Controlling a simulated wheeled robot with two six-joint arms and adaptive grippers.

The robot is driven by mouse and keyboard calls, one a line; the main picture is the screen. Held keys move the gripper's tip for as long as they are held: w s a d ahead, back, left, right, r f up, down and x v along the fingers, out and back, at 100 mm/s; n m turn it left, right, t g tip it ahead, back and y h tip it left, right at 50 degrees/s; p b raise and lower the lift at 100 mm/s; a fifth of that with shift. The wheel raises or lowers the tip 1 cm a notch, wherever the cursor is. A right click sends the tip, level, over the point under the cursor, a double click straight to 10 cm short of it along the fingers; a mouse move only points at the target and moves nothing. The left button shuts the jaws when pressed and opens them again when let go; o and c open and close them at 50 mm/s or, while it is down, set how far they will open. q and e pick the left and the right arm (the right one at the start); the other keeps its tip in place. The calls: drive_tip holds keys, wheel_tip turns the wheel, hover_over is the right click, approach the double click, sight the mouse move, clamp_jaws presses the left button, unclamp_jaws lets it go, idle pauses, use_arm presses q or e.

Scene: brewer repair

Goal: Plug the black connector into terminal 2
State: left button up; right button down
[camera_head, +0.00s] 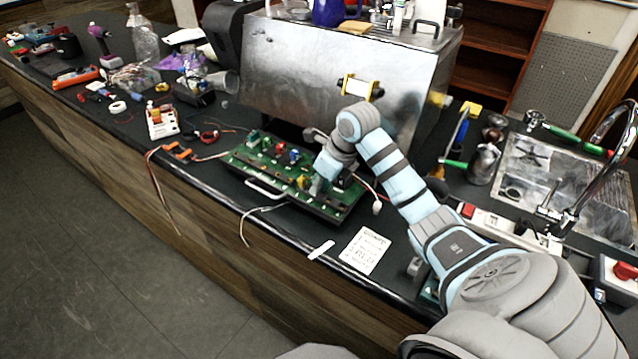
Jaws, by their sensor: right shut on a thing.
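The green circuit board (262,161) lies in a dark tray with a metal handle near the counter's front edge. Several coloured connectors stand on it, among them a blue one (280,148), a red one (294,156) and a yellow one (302,182). My right gripper (317,187) points down over the right half of the board, just right of the yellow connector. It is shut; what it grips is mostly hidden. A small black part (345,179), which looks like the black connector, shows right beside it. I cannot read the terminal numbers. My left gripper is out of view.
A metal brewer housing (325,75) stands behind the board. A white plug (377,207) on a cable hangs right of the board. A printed sheet (365,250) lies in front right. A sink (560,180) is at right; tools crowd the left counter.

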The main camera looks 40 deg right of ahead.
drive_tip(key=c, duration=1.5)
unclamp_jaws()
drive_tip(key=shift+c, duration=0.2)
drive_tip(key=v, duration=1.2)
